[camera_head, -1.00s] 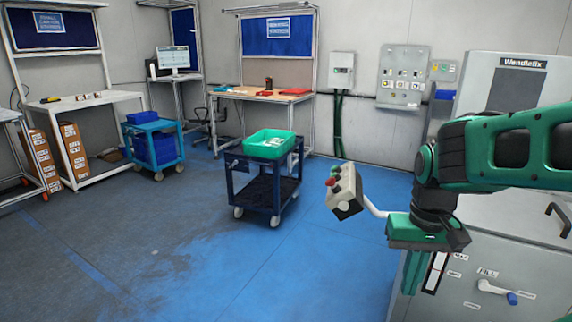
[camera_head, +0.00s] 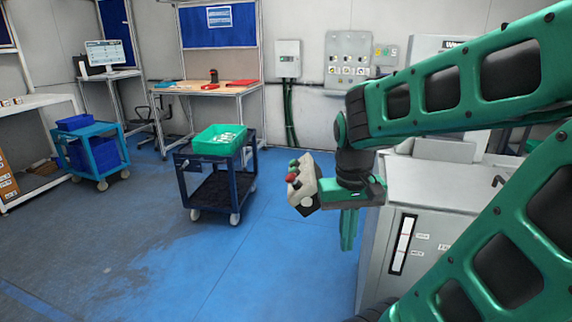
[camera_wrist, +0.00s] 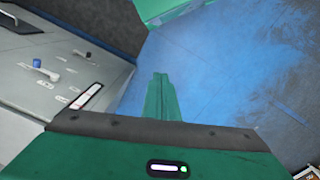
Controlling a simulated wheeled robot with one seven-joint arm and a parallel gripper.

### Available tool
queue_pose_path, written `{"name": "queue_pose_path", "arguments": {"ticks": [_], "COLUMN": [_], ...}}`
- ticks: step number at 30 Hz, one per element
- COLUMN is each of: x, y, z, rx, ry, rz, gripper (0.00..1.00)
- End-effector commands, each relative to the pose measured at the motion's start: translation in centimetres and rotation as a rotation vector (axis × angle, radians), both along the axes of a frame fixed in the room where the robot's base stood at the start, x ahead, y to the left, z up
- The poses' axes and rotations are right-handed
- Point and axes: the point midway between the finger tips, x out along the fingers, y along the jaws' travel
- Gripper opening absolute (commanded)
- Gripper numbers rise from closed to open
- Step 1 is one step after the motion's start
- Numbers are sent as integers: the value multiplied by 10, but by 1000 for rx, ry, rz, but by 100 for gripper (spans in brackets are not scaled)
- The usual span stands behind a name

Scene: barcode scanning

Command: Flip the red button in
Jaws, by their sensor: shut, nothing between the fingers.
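The red button (camera_head: 291,178) sits on a pale control box (camera_head: 305,189), with a green button (camera_head: 294,163) behind it. The box is at the centre of the head view and faces left. My gripper (camera_head: 348,247) is shut and empty, its green fingers pointing down. In the picture it is just right of the box and lower than the red button; the depth gap between them is hard to tell. In the wrist view the closed fingers (camera_wrist: 160,76) point over blue floor. The button and box do not show there.
A grey machine cabinet (camera_head: 440,187) stands close on the right, partly hidden by my arm. A dark blue cart (camera_head: 190,165) with a green bin (camera_head: 219,139) stands left of the box. Blue floor (camera_head: 265,265) is clear in front.

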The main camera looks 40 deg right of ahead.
Motion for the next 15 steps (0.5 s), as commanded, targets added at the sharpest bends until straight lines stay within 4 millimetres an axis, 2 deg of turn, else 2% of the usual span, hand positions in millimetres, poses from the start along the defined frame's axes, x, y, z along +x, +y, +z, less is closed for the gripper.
{"name": "queue_pose_path", "arguments": {"ticks": [4,8,9,12,15], "x": [57,125,146,191,226], "y": [-27,-37,-35,-19,2], "z": [45,97,112,145,169], "rx": [-112,-222,-249,-299,-327], "ry": [-5,-25,-35,-64,-92], "rz": [-10,-30,-37,-59,-80], "gripper": [0,0,0,0,0]}}
